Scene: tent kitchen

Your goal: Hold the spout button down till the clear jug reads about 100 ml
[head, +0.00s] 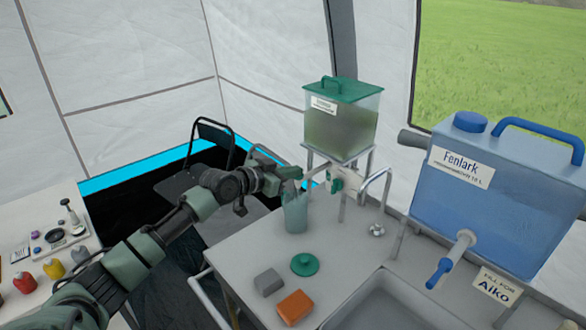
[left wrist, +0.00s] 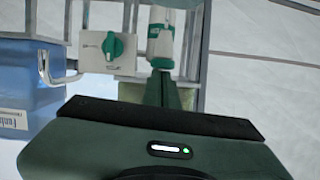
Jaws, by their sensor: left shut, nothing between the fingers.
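The clear jug (head: 295,213) stands upright on the grey counter, below my left gripper (head: 292,173). Its scale and any liquid level are too small to read. The left gripper is shut and empty, its tip beside the dispenser's stand. In the left wrist view, the shut fingers (left wrist: 168,92) reach the green end of the white spout (left wrist: 160,35). They look in contact with the button (left wrist: 160,63), but I cannot tell whether it is pressed. A box with a green knob (left wrist: 115,47) is beside the spout. The green-lidded dispenser (head: 341,130) holds greenish liquid.
A metal tap (head: 375,185) rises right of the jug. A blue tank (head: 490,190) stands over the sink (head: 385,305). A green lid (head: 305,264), grey block (head: 268,282) and orange block (head: 295,306) lie at the counter's front. A chair (head: 213,137) stands behind.

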